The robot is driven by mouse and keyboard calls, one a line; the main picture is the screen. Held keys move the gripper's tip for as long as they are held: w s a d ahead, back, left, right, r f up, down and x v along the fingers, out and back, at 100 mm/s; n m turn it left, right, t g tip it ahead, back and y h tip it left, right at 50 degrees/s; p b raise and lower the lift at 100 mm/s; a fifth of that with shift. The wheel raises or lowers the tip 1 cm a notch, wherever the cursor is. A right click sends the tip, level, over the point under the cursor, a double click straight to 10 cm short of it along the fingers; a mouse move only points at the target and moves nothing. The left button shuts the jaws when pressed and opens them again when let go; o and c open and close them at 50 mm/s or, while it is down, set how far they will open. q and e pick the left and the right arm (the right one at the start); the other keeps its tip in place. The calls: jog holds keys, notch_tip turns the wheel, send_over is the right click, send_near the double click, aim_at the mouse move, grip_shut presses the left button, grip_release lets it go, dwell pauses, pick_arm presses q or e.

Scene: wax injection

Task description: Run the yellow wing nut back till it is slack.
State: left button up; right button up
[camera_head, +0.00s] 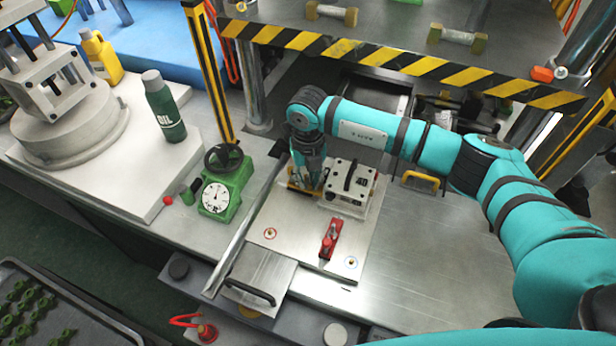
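My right arm comes in from the right and bends down at the left. Its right gripper (306,184) points down at the far left part of a metal plate (300,247). Yellow pieces (292,187) show around the fingertips, low against the plate. They may be the yellow wing nut, but the gripper hides most of them and I cannot make out its shape. I cannot tell if the fingers are open or shut on it. A white block with a dark handle (348,188) stands just right of the gripper. My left gripper is not in view.
A red clamp (330,239) stands on the plate's near part. A green dial gauge (226,185) with a black handwheel is to the left. A striped yellow-black press beam (400,62) crosses behind my arm. An oil bottle (164,108) stands at the left. Bare bench (440,270) lies right of the plate.

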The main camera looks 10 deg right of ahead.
grip_shut()
jog(key=shift+f+n+b, duration=0.15)
jog(key=shift+n+b, duration=0.55)
jog(key=shift+b, duration=0.25)
jog(key=n+b, duration=1.1)
jog(key=b, duration=0.1)
jog(key=shift+n+b, duration=1.75)
jog(key=shift+n, duration=0.55)
jog(key=o, duration=0.6)
grip_release()
